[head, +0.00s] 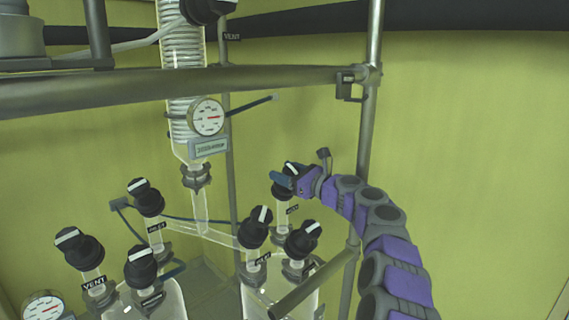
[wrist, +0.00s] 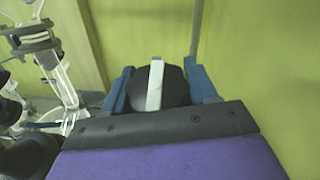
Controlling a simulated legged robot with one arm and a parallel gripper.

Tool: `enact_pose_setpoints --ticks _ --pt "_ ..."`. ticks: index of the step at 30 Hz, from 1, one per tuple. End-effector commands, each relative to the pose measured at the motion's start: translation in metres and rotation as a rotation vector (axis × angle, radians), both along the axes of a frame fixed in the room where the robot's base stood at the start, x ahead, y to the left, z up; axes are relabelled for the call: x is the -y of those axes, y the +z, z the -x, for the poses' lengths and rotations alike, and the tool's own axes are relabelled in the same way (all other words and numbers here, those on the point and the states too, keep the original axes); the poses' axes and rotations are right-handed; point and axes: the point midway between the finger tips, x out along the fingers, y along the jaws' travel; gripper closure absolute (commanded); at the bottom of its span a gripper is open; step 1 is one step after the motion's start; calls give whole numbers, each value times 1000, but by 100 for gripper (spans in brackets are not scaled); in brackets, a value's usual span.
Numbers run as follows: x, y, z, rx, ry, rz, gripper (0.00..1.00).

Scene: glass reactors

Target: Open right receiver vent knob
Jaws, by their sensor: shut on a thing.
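A black knob with a white stripe sits on a glass stem at the right of the glassware, behind the fingers of my gripper (head: 284,180). A small dark label (head: 292,210) hangs below it, too small to read surely. In the wrist view, the blue fingers of my gripper (wrist: 157,80) stand on both sides of this knob (wrist: 174,92), shut on it. The white stripe points nearly straight up in that view. My gripper hides part of the knob in the head view.
Several other black knobs stand close by, including two in front (head: 254,230) (head: 302,240). One at the left (head: 78,247) has a VENT label. A horizontal metal bar (head: 170,86) crosses above, and a vertical post (head: 368,110) stands beside my arm. A round gauge (head: 207,117) hangs on the central column.

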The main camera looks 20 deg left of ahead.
Motion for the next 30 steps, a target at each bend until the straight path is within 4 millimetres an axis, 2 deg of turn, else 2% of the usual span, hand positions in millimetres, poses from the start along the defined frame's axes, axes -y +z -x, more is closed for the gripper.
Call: enact_pose_setpoints --ticks 1,20,21,26,30 --pt "3 8 -2 7 1 -6 73" --pt "3 8 0 22 24 -5 73" --pt "3 8 0 22 24 -6 39" --pt "2 6 1 20 27 -2 24" --pt "-1 4 1 18 28 2 22"
